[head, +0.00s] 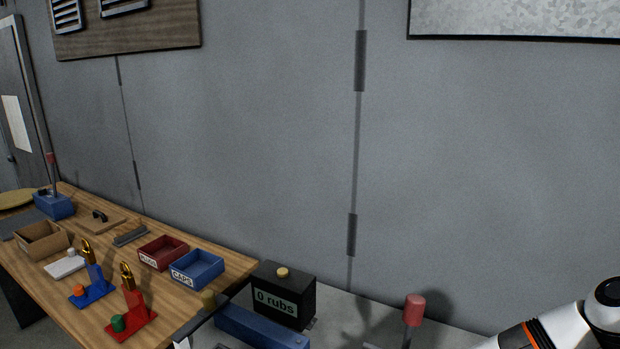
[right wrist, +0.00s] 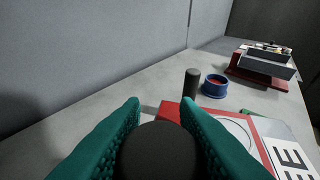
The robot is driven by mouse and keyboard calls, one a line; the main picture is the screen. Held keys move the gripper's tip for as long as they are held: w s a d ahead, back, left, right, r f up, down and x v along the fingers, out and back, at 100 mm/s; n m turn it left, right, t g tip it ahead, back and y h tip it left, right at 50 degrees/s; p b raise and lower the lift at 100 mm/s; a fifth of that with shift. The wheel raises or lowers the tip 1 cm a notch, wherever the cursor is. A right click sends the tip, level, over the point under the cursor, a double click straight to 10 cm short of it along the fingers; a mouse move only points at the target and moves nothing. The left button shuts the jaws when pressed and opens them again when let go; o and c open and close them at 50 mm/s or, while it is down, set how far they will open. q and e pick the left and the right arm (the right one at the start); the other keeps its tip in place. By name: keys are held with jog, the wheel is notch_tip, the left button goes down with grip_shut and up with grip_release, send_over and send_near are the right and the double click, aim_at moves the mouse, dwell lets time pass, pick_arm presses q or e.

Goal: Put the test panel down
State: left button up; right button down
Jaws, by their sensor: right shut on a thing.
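In the right wrist view, my right gripper (right wrist: 160,115) has its two green fingers shut on a black round-ended piece (right wrist: 158,152). Whether this piece is a handle of the test panel cannot be told, as whatever is below it is hidden. Just beyond the fingers lies a red-edged flat piece with a white face and a ring mark (right wrist: 232,128), next to a pale surface with large black letters (right wrist: 290,155). The head view shows only part of my right arm, at the lower right; its gripper is out of frame there. My left gripper is in neither view.
A black "0 rubs" box (head: 283,295) stands behind a blue bar (head: 258,327); a red-topped post (head: 413,310) is to the right. The wooden table (head: 215,308) holds bins and stands. A black post (right wrist: 191,83) and blue ring-shaped dish (right wrist: 215,86) stand past the fingers.

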jog(key=s+a+r+n+t+y, duration=0.1)
jog(key=s+a+r+n+t, duration=0.15)
jog(key=a, duration=0.45)
jog(key=s+a+r+n+t+y, duration=0.1)
jog(key=a+r+n+t+y, duration=0.1)
jog(key=a+r+n+t, duration=0.3)
notch_tip(320, 180, down, 9)
jog(key=a+m+g+b, duration=0.1)
jog(key=m+b, duration=0.1)
jog(key=b, duration=0.5)
jog(key=shift+g+h+b, duration=0.3)
jog(key=shift+g+b, duration=0.05)
